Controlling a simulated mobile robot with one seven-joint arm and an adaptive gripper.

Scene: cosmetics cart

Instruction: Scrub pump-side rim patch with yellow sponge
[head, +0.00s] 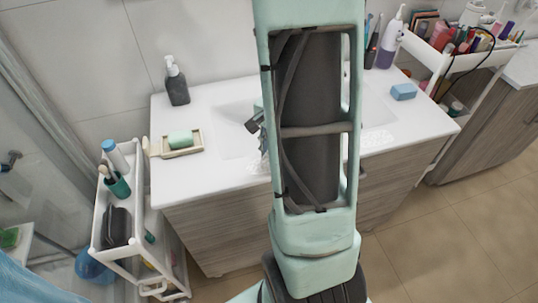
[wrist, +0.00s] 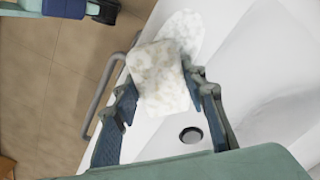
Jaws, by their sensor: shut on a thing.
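My gripper (wrist: 163,88) is shut on a pale, mottled sponge (wrist: 160,75), its yellow barely showing. The sponge is held over the sink's front rim and overlaps a whitish foamy patch (wrist: 187,28) in the wrist view; whether it touches the surface I cannot tell. In the head view my gripper (head: 256,128) is partly hidden behind my arm, near a faint whitish patch (head: 258,166) on the left front rim. Another foamy patch (head: 378,140) lies on the right front rim. The dark pump bottle (head: 177,84) stands at the back left of the counter.
A green soap on a dish (head: 181,150) sits left of the basin. A blue block (head: 403,92) lies on the right counter. A purple-white bottle (head: 391,42) stands behind. White carts (head: 118,255) flank the sink. The drain (wrist: 191,135) and a grey bar (wrist: 100,95) show in the wrist view.

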